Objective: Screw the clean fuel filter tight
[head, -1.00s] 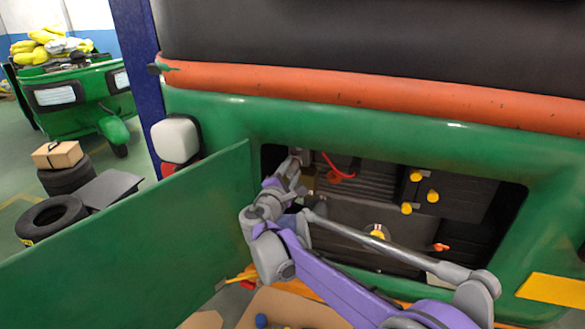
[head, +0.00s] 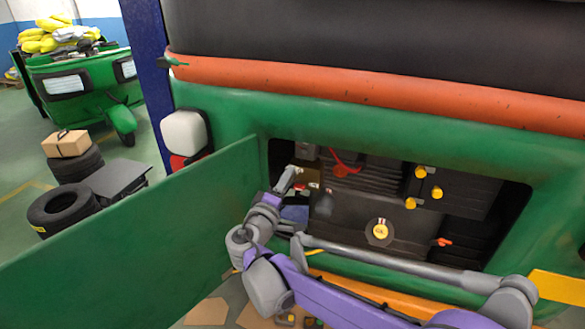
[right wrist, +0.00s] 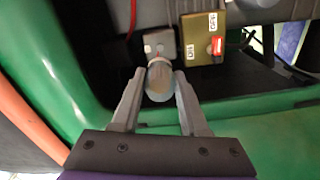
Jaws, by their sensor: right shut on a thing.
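The clean fuel filter (right wrist: 160,82), a pale grey rounded cylinder, is between the two fingers of my right gripper (right wrist: 160,88) in the right wrist view. Its far end meets a grey metal filter head (right wrist: 159,45); I cannot tell how tightly it is seated. My right gripper is shut on the filter. In the head view, my right gripper (head: 288,178) is inside the left part of the open engine bay, and the filter cannot be made out there. My left gripper is out of view.
A tan switch box (right wrist: 204,38) with OFF and ON labels and a red switch sits beside the filter head. The green hatch door (head: 140,225) stands open left of the bay. Yellow caps (head: 437,193) and an engine block are right of my gripper.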

